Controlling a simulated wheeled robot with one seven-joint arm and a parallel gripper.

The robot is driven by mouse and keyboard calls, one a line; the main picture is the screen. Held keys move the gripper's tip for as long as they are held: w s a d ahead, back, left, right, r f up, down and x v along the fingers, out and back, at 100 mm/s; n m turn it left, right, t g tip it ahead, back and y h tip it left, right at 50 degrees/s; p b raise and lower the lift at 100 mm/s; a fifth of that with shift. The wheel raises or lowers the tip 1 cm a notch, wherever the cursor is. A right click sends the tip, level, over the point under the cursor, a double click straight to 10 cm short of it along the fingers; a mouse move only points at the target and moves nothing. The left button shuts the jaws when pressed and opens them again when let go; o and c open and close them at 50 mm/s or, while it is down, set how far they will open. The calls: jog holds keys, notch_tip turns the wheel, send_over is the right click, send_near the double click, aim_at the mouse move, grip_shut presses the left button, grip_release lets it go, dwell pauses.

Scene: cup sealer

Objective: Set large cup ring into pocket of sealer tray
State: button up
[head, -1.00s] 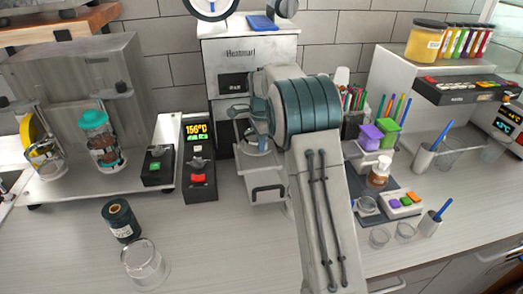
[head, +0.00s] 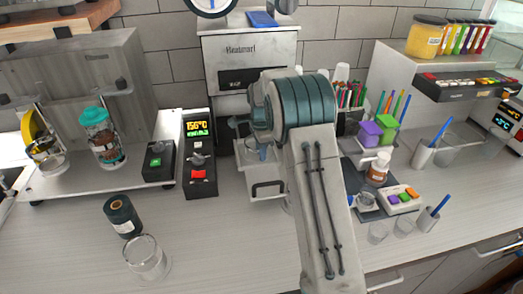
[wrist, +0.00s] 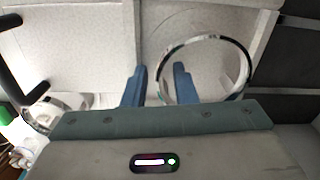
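The large cup ring (wrist: 210,39), a thin shiny metal hoop, shows in the wrist view over the pale sealer tray (wrist: 100,42). My gripper (wrist: 160,67) has two blue fingers standing apart. The ring's left wall passes between them, with the right finger inside the hoop and the left finger outside. A gap shows beside the wall, and I see no grip on it. Whether the ring sits in the pocket or above it cannot be told. In the head view my gripper is low in front of the white sealer (head: 250,50), and my arm hides much of the tray.
A control box (head: 198,170) with a lit display stands left of the tray. A dark roll (head: 122,215) and a clear cup (head: 146,257) stand on the front left counter.

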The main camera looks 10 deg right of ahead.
jog(key=shift+r, duration=0.1)
notch_tip(320, 180, up, 12)
jog(key=r+b, duration=0.1)
jog(key=b, duration=0.1)
jog(key=s+r+n, duration=0.3)
jog(key=s+r, duration=0.1)
jog(key=s, duration=0.3)
jog(key=s+f+n+t, duration=0.2)
jog(key=s+n, duration=0.4)
jog(key=s, duration=0.8)
jog(key=s+d+f+n+t, duration=0.1)
jog(key=s+n, duration=0.6)
jog(key=s, duration=0.8)
jog(key=shift+s+f+t, duration=0.3)
jog(key=shift+f+t, duration=0.1)
jog(key=shift+f, duration=0.05)
